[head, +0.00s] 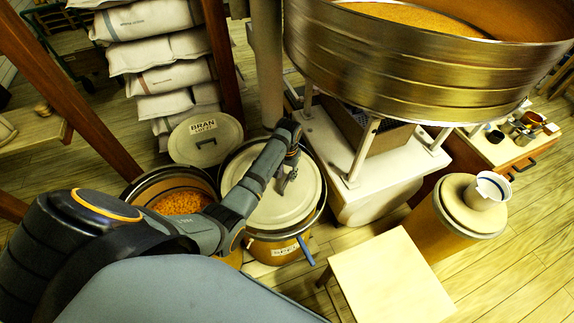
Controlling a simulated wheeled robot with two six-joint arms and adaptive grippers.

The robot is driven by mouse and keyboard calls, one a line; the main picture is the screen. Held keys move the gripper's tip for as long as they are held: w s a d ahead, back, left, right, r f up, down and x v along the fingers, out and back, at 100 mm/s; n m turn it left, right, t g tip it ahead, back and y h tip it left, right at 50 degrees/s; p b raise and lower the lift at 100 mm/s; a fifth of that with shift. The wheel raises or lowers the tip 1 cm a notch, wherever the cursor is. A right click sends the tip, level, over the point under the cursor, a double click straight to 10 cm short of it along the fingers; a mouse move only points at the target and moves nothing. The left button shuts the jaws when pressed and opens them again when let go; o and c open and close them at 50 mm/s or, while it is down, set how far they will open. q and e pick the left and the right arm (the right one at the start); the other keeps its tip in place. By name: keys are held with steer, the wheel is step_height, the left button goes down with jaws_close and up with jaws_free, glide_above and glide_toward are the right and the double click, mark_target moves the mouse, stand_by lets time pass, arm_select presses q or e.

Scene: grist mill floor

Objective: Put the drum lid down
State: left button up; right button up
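A round cream lid (262,207) is at the top of the middle drum (272,250), inside a dark rim; I cannot tell whether it rests there or is held slightly above. My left gripper (286,182) is over the middle of this lid, at what looks like its handle. The fingers are small and dark, so I cannot tell whether they are shut on it. Another cream lid, marked BRAN (205,130), with a dark handle, stands behind the drums near the sacks. An open drum (143,184) with orange grain is to the left, partly hidden by my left arm. My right gripper is out of view.
A blue lever (305,250) sticks out at the middle drum's front. A large metal sieve pan (420,70) on a white stand rises at the upper right. Stacked sacks (160,50) stand behind. A pale tabletop (390,280) and a cream-topped cylinder (460,212) are at the right.

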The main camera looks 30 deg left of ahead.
arm_select(q)
step_height(320, 180, up, 8)
steer(key=shift+f, duration=0.2)
stand_by(0.4)
